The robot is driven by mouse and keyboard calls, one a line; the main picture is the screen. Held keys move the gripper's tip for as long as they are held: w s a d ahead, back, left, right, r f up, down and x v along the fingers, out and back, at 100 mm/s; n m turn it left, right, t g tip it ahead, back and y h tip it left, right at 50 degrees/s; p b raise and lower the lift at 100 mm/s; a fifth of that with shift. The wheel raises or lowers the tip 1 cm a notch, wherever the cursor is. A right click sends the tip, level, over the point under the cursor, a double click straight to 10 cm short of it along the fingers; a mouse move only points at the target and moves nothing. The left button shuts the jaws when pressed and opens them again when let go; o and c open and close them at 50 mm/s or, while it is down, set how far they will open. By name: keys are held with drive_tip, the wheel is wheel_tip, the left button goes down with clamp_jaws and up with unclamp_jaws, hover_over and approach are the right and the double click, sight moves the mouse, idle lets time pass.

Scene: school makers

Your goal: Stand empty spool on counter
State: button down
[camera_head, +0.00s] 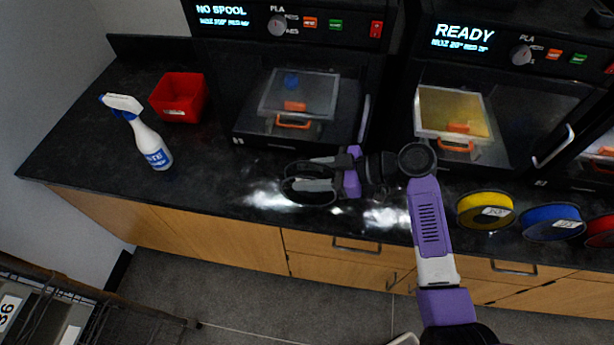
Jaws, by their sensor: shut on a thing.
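The empty spool (290,194) is black, with round flanges, and is dark against the dark counter (225,178). My gripper (315,175), with grey fingers and purple parts, is shut on it from the right. The spool is over the counter's front part, in front of the left printer. I cannot tell whether it touches the counter. The fingers hide part of it.
A white and blue spray bottle (150,145) and a red bin (179,97) stand at the counter's left. The left printer (290,105) reads NO SPOOL, the right printer (470,100) READY. Yellow (484,210), blue (553,222) and red (601,231) spools lie at right.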

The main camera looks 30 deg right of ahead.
drive_tip(key=shift+f, duration=0.8)
drive_tip(key=shift+f, duration=0.15)
drive_tip(key=c, duration=0.8)
unclamp_jaws()
drive_tip(key=shift+c, duration=0.2)
drive_tip(key=shift+d+r, duration=0.1)
drive_tip(key=shift+r, duration=0.1)
drive_tip(key=b+v, duration=0.2)
drive_tip(key=v, duration=0.9)
drive_tip(key=shift+s+d+r+b, duration=0.2)
drive_tip(key=shift+s+d+b, duration=0.05)
drive_tip(key=shift+d+b, duration=0.1)
